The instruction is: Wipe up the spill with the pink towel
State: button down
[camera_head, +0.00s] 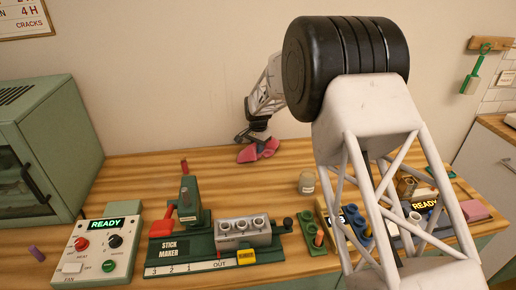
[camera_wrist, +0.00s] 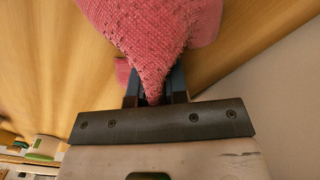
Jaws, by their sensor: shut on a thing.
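The pink towel (camera_head: 258,151) is bunched at the back of the wooden table, near the wall. My gripper (camera_head: 252,138) points down there and is shut on it. In the wrist view the knitted towel (camera_wrist: 150,28) hangs out past my gripper's dark fingers (camera_wrist: 155,88), with a fold pinched between them. In the head view the towel is at or just above the tabletop; I cannot tell if it touches. I cannot make out the spill in either view; the towel or my arm may hide it.
A green oven-like box (camera_head: 40,150) stands at the left. A control panel (camera_head: 98,250), the stick maker (camera_head: 215,240) and a small jar (camera_head: 306,183) stand forward of the towel. My arm covers part of the right side, where a pink block (camera_head: 476,210) lies. The back middle is clear.

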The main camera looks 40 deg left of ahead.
jog(key=shift+r, duration=0.3)
